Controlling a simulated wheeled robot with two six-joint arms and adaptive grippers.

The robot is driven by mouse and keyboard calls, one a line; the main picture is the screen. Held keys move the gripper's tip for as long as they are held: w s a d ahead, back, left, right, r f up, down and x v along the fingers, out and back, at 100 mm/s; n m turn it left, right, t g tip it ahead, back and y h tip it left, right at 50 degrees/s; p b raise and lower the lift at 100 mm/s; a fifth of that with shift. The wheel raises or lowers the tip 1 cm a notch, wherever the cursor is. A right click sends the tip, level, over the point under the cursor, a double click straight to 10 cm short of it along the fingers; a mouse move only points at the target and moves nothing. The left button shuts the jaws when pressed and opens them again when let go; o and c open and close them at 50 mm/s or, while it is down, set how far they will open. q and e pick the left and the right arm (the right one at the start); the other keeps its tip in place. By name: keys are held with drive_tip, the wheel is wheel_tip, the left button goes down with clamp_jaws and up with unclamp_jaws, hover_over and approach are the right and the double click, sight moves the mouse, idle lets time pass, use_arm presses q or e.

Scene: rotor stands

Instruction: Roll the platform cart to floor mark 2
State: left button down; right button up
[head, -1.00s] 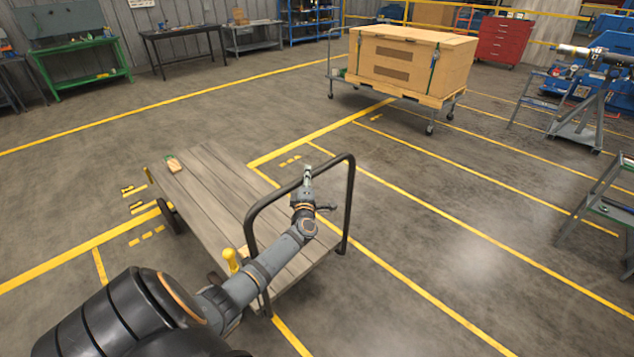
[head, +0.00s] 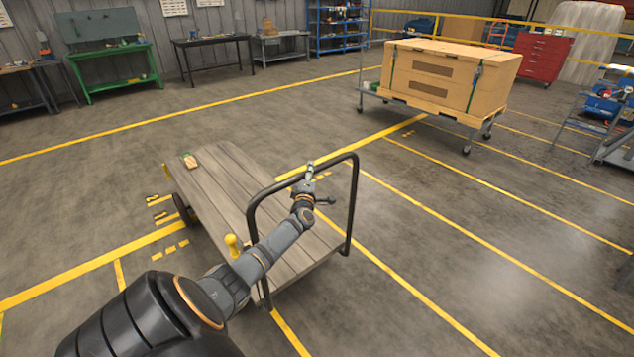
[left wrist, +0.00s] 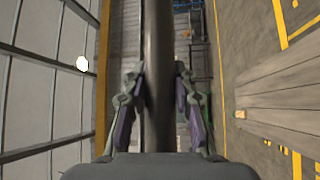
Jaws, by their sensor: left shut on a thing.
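The platform cart (head: 215,192) has a grey plank deck and a black tubular push handle (head: 352,205) at its near right end. My left gripper (head: 310,172) is at the top bar of this handle, shut on it. In the left wrist view the dark bar (left wrist: 158,75) runs between the two fingers, and part of the deck (left wrist: 280,95) shows at right. Yellow floor dashes (head: 170,250) lie left of the cart, and others (head: 322,177) lie just beyond the handle. My right gripper is out of view.
A small wooden block (head: 190,161) lies on the deck's far end. A wheeled cart with a large crate (head: 450,80) stands at the back right. A green workbench (head: 118,65) stands far left. Floor left and behind is open.

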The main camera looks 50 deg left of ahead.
use_arm(q)
drive_tip(key=a+b, duration=0.6)
drive_tip(key=a, duration=0.4)
drive_tip(key=shift+w, duration=0.4)
drive_tip(key=c, duration=1.1)
unclamp_jaws()
drive_tip(key=shift+f, duration=0.1)
drive_tip(key=shift+o, duration=0.2)
drive_tip(key=v, duration=1.2)
